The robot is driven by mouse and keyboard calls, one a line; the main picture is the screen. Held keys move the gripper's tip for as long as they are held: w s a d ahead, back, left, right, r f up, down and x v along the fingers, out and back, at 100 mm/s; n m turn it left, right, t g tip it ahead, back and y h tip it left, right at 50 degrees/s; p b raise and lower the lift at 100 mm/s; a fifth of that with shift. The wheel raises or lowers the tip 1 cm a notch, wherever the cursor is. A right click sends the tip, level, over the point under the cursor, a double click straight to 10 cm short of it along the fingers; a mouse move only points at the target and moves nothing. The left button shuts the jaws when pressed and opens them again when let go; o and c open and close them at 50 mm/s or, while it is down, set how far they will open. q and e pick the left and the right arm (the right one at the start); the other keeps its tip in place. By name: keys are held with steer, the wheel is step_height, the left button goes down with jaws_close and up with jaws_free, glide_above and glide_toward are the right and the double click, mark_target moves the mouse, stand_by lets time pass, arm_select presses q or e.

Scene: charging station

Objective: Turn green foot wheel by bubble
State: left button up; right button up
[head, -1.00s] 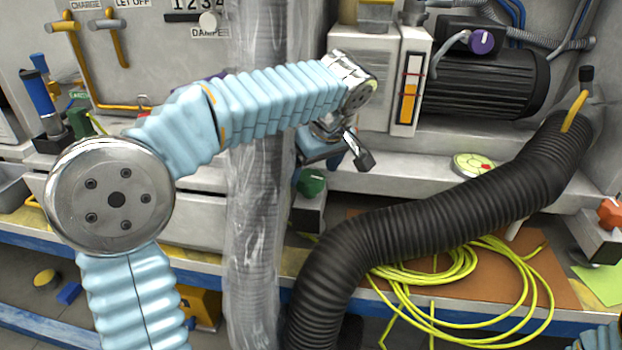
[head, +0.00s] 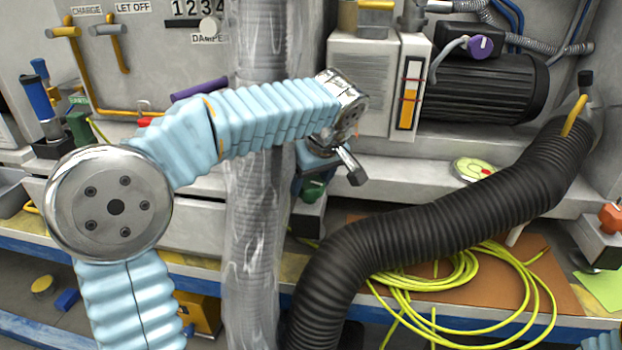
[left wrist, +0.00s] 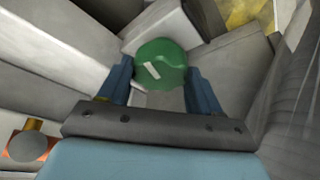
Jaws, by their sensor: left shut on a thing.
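The green foot wheel (head: 313,190) sits on a grey block at the front of the machine. In the head view my gripper partly hides it. In the left wrist view the green wheel (left wrist: 160,62), with a pale bar mark on top, lies between the two blue fingers. My left gripper (head: 314,172) comes down on it from above and is shut on it. The round yellow-green bubble level (head: 472,170) lies on the ledge to the right, with a red spot right of its middle. My right gripper is out of view.
A clear-wrapped vertical hose (head: 258,200) stands just left of the wheel. A thick black hose (head: 430,225) curves in front on the right. Yellow cable (head: 450,285) lies coiled on a brown board. An orange-red foot wheel (head: 610,218) is at the far right.

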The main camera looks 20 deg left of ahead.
arm_select(q)
steer(key=m, duration=0.2)
steer(key=shift+m+t+h, duration=0.3)
steer(key=shift+m+t, duration=0.1)
steer(key=o, duration=1)
steer(key=shift+o, duration=0.2)
steer(key=p+v, duration=0.2)
steer(key=v, duration=1.2)
steer(key=shift+p, duration=0.4)
steer(key=shift+f, duration=0.1)
